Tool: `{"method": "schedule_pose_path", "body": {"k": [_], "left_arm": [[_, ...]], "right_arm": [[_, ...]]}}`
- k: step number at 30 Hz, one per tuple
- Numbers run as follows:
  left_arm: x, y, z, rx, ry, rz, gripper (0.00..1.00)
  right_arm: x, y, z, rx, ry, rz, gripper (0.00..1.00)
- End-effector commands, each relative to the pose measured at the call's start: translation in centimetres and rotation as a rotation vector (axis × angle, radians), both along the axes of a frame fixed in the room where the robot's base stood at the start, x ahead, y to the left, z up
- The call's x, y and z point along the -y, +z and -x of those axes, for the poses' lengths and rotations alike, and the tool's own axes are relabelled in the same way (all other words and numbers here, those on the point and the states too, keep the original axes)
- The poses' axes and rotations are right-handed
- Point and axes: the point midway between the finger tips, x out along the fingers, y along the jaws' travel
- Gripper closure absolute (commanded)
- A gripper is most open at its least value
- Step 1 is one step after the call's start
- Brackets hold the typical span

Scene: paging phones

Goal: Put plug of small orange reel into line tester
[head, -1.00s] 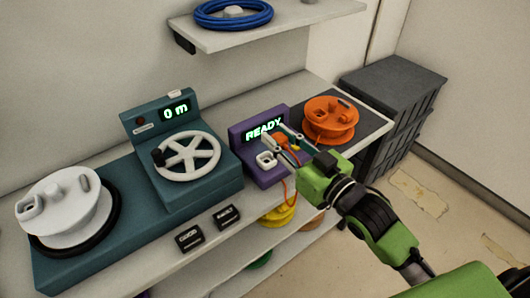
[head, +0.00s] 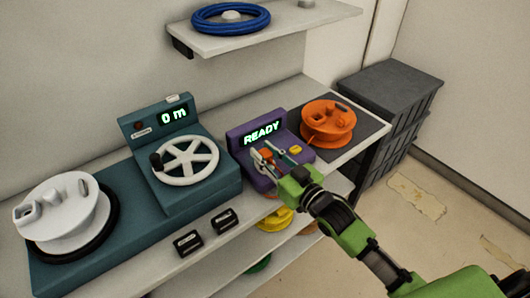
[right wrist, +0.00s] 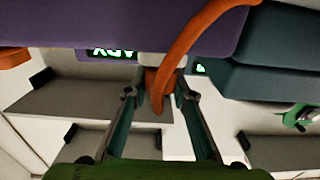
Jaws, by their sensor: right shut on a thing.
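The small orange reel (head: 328,122) stands on a dark mat right of the purple line tester (head: 233,139), whose screen reads READY. My right gripper (head: 277,150) is over the tester's front part, shut on the orange plug (head: 267,156). The right wrist view shows the plug (right wrist: 154,78) between the two fingers (right wrist: 155,95), with its orange cable (right wrist: 190,38) arching across the purple tester body (right wrist: 110,22). The tester's socket is mostly hidden by the gripper, and I cannot tell whether the plug touches it. My left gripper is out of view.
A teal meter (head: 140,165) with a white handwheel and a white reel (head: 65,225) stand left. Two small black blocks (head: 188,243) lie near the bench's front edge. A yellow button (head: 295,150) is on the tester. A shelf with blue cable (head: 230,25) hangs above.

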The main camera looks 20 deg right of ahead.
Motion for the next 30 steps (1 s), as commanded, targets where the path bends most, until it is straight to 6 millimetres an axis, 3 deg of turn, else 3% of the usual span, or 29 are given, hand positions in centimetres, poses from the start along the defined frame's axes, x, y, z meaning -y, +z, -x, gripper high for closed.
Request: {"method": "schedule_pose_path", "body": {"k": [7,8,9,10,23,30], "left_arm": [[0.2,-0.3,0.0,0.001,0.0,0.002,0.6],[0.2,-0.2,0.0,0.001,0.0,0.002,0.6],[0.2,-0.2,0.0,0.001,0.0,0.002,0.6],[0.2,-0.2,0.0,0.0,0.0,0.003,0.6],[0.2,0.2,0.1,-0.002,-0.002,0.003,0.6],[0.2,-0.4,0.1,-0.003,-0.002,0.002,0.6]], "right_arm": [[0.0,-0.5,0.0,0.0,0.0,0.0,0.98],[0.0,-0.6,0.0,-0.001,0.0,0.0,0.74],[0.0,-0.5,0.0,0.0,0.0,0.0,0.63],[0.0,-0.5,0.0,0.0,0.0,0.0,0.59],[0.0,0.4,0.0,0.001,0.0,0.001,0.59],[1.3,-0.2,3.6,-0.005,0.0,0.002,0.59]]}}
